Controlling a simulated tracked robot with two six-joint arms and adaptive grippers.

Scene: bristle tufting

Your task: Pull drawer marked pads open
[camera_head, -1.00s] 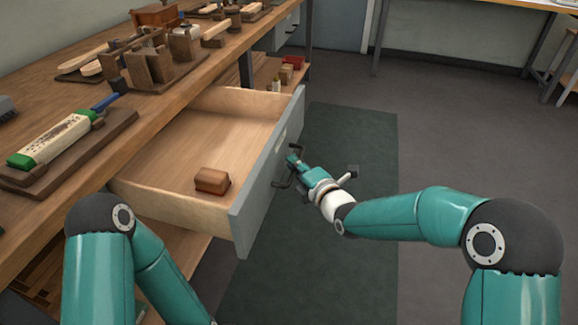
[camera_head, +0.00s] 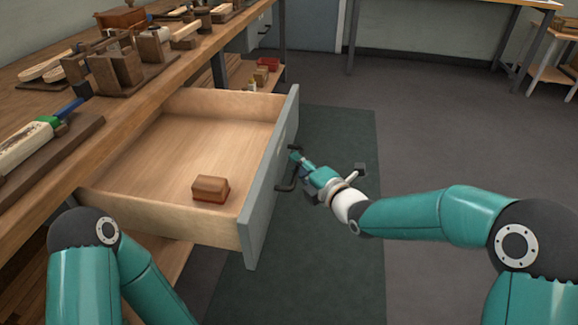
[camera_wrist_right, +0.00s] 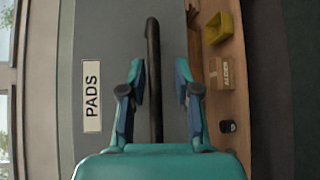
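The drawer (camera_head: 262,215) with the grey front stands well out from under the wooden bench. The wrist view shows its front with a white label (camera_wrist_right: 92,96) reading PADS. A dark bar handle (camera_wrist_right: 153,80) is on that front; it also shows in the head view (camera_head: 284,188). My right gripper (camera_wrist_right: 160,75) is at the handle, one finger on each side of the bar. Gaps show between fingers and bar, so it looks open around it. In the head view the right gripper (camera_head: 298,160) is small. My left arm is at lower left; its gripper is out of frame.
A reddish-brown block (camera_head: 211,188) lies in the drawer. Brushes and wooden holders crowd the bench top (camera_head: 150,82). A red bin (camera_head: 267,64) and small boxes sit on a lower shelf. A dark green mat (camera_head: 335,135) covers clear floor before the drawer.

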